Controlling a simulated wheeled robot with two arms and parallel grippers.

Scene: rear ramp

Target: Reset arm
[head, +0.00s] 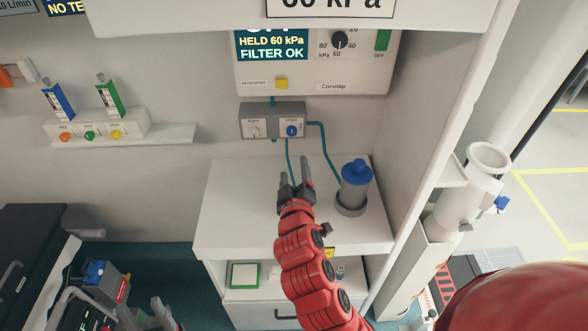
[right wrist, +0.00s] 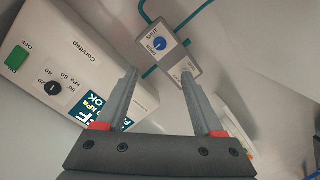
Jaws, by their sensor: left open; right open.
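My right gripper (head: 297,178) is at the end of the red arm in the middle of the head view. It is open and empty, above the white cabinet top, below the grey valve block (head: 272,121) and left of the blue-capped canister (head: 356,181). In the right wrist view its two fingers (right wrist: 158,78) are spread with nothing between them, and the valve block with its blue knob (right wrist: 159,44) lies beyond them. My left gripper (head: 148,316) shows at the bottom left of the head view, open, with nothing visible between its fingers.
A suction panel (head: 300,70) reads "HELD 60 kPa, FILTER OK". Teal tubes (head: 329,150) hang near the right gripper. A wall rack (head: 95,128) holds blue and green devices. Black equipment (head: 30,262) stands at lower left. The left part of the cabinet top (head: 238,200) is clear.

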